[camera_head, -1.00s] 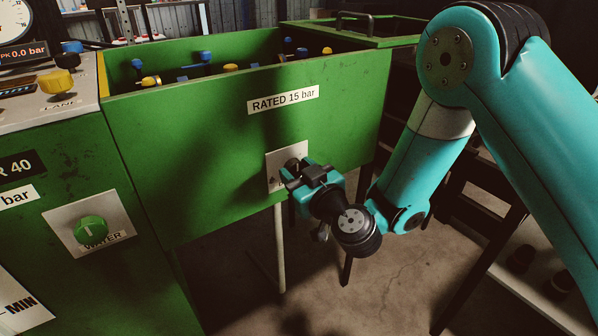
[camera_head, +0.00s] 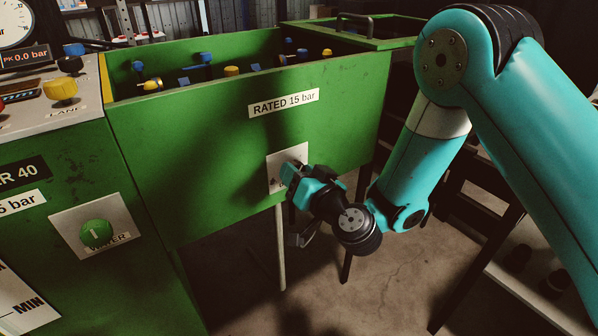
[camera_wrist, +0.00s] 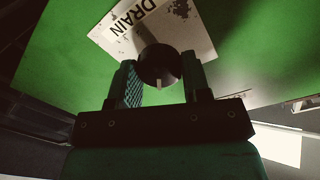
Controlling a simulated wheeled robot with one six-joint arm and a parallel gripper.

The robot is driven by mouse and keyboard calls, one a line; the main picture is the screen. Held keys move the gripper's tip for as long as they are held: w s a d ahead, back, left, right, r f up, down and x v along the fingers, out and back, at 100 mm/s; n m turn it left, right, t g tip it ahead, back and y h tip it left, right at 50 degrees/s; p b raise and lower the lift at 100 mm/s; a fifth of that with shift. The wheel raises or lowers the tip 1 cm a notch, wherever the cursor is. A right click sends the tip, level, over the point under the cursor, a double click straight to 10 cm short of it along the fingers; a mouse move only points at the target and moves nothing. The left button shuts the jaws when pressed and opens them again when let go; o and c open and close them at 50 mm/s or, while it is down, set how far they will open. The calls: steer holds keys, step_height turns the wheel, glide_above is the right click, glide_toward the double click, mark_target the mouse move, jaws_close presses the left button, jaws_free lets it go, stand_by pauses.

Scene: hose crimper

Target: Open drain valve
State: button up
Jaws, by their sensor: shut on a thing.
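The drain valve is a round dark knob (camera_wrist: 158,62) with a short pale mark on its rim, pointing down in the wrist view. It sits on a white plate (camera_wrist: 195,37) lettered DRAIN, which appears tilted there. In the head view the plate (camera_head: 274,160) is on the front of the green tank, below the RATED 15 bar label. My gripper (camera_head: 291,173) is at the plate and hides the knob in that view. In the wrist view its two fingers stand on either side of the knob, shut on it.
The green tank (camera_head: 200,150) holds several blue and yellow fittings. A green WATER knob (camera_head: 96,234) is on the cabinet at left. A yellow LANCE knob (camera_head: 62,90) is on the panel above.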

steer(key=m, duration=1)
steer(key=shift+w+d+r+m+g+b, duration=0.1)
steer(key=shift+m+g+b, duration=0.2)
steer(key=shift+b, duration=0.05)
stand_by(0.4)
steer(key=o, duration=0.9)
